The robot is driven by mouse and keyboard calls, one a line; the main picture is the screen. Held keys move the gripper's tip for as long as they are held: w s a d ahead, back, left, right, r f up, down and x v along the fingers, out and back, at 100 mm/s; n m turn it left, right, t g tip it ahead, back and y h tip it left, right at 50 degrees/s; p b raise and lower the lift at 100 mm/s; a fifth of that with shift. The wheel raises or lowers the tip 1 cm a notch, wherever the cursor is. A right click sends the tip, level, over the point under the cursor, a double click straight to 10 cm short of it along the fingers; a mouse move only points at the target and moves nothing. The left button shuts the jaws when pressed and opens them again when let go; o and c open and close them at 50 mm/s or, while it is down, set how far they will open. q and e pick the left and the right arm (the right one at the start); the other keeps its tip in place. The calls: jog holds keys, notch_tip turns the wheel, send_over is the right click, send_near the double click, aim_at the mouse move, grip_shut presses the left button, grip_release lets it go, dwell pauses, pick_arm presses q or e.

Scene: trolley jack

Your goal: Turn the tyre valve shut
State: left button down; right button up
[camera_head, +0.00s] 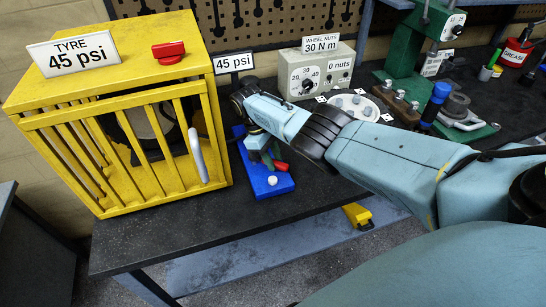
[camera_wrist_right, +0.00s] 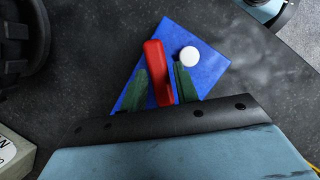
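The valve has a red lever handle (camera_wrist_right: 158,72) on a blue base plate (camera_wrist_right: 208,62). A white round knob (camera_wrist_right: 189,54) stands on the plate beside it. In the head view the blue plate (camera_head: 268,187) lies on the bench right of the yellow cage, with the red handle (camera_head: 281,166) partly hidden by my right arm. My right gripper (camera_wrist_right: 161,82) has its green fingers on either side of the red handle. A narrow gap shows at the right finger, and the left finger is close to the handle. My left gripper is in neither view.
A yellow barred cage (camera_head: 120,109) with a grey handle, a red knob on top and a "TYRE 45 psi" sign stands at left. A "45 psi" sign (camera_head: 234,63) and a grey wheel nuts box (camera_head: 312,73) stand behind. Bare bench (camera_head: 200,215) lies in front.

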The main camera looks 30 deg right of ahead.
jog(key=shift+o, duration=1.2)
jog(key=b+v, duration=0.1)
jog(key=v, duration=1.2)
jog(key=shift+r+b, duration=0.2)
jog(key=shift+b, duration=0.15)
jog(key=shift+a, duration=0.1)
